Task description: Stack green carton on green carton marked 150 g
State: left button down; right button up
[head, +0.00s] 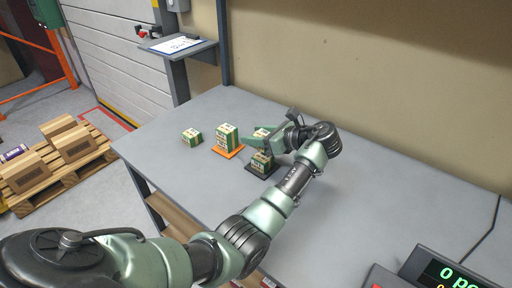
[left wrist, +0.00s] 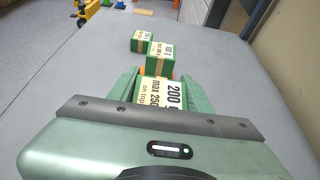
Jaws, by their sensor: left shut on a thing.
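My left gripper (head: 258,141) is shut on a green and white carton (head: 262,132). In the left wrist view this held carton (left wrist: 158,92) reads "200 g" and "max 250 g on top". Another green carton (head: 260,163) stands on a dark mat (head: 259,174) just below the gripper. I cannot tell whether the held carton touches it, and its marking is too small to read. A taller green carton or pair of cartons (head: 228,136) stands on an orange mat (head: 228,153). A smaller green carton (head: 192,136) stands alone to its left. My right gripper is out of view.
The grey table (head: 350,215) is mostly clear to the right. A display unit (head: 445,270) stands at the near right corner. A small shelf with a clipboard (head: 175,45) is at the far left. A pallet with boxes (head: 55,160) is on the floor at left.

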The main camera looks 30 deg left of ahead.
aim_at(257, 154)
pick_arm(q)
jog(key=shift+f, duration=2.2)
jog(key=shift+f, duration=0.15)
jog(key=c, duration=0.6)
grip_release()
jog(key=shift+c, duration=0.2)
jog(key=shift+d+r, duration=0.15)
jog(key=shift+r, duration=0.05)
jog(key=w+v, duration=0.1)
jog(key=v, duration=1)
jog(key=shift+s+d+r+b, duration=0.2)
jog(key=shift+s+d+b, duration=0.1)
jog(key=shift+s, duration=0.2)
